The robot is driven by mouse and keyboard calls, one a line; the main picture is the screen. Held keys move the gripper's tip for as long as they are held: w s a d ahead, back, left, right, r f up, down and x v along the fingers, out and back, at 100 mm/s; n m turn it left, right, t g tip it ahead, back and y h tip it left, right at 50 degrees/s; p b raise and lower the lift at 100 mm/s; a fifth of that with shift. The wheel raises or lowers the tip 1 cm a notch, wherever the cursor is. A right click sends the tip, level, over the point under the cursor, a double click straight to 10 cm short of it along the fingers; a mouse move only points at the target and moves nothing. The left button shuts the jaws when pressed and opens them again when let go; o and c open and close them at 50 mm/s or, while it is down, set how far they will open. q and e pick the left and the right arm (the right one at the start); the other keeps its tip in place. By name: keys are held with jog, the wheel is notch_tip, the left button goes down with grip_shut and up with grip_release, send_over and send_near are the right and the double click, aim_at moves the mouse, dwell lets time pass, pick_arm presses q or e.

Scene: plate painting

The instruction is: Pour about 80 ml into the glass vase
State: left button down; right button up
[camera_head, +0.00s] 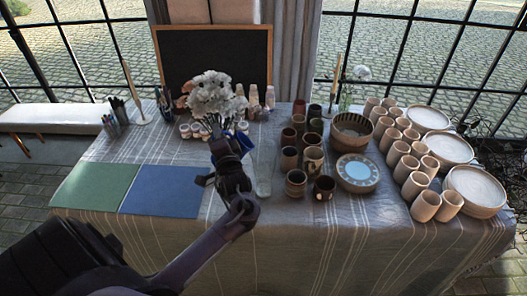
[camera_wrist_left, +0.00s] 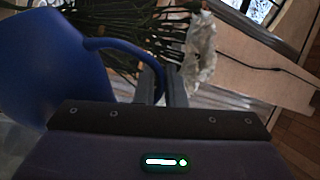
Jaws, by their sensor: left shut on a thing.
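My left gripper (camera_head: 228,160) is above the table's middle, shut on the handle of a blue jug (camera_head: 245,140). In the left wrist view the jug (camera_wrist_left: 40,60) fills the left side, and its curved handle runs between the fingers (camera_wrist_left: 163,85). The jug's mouth and contents cannot be made out. A clear, tall glass vase (camera_head: 264,172) shows faintly just right of the gripper and below the jug in the picture. Whether liquid is in it cannot be told. My right gripper is not in view.
White flowers (camera_head: 212,92) stand behind the gripper; their stems show close by in the left wrist view. Dark cups (camera_head: 297,182), a patterned plate (camera_head: 357,172) and several clay cups (camera_head: 426,205) crowd the right. Green (camera_head: 95,187) and blue (camera_head: 161,190) mats lie left.

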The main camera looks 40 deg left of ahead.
pick_arm(q)
jog(key=shift+w+d+r, duration=0.1)
jog(key=shift+r, duration=0.2)
jog(key=shift+w+d+r+m, duration=0.25)
jog(key=shift+r+m, duration=0.15)
jog(key=shift+m, duration=0.3)
jog(key=shift+p, duration=0.3)
jog(key=shift+w+d+r+m+t, duration=0.15)
jog(key=shift+w+r+m+t, duration=0.15)
jog(key=shift+m+t, duration=0.15)
jog(key=shift+w+d+r+m+p, duration=0.2)
jog(key=shift+d+r+m+p, duration=0.15)
jog(key=shift+m, duration=0.2)
dwell(0.9)
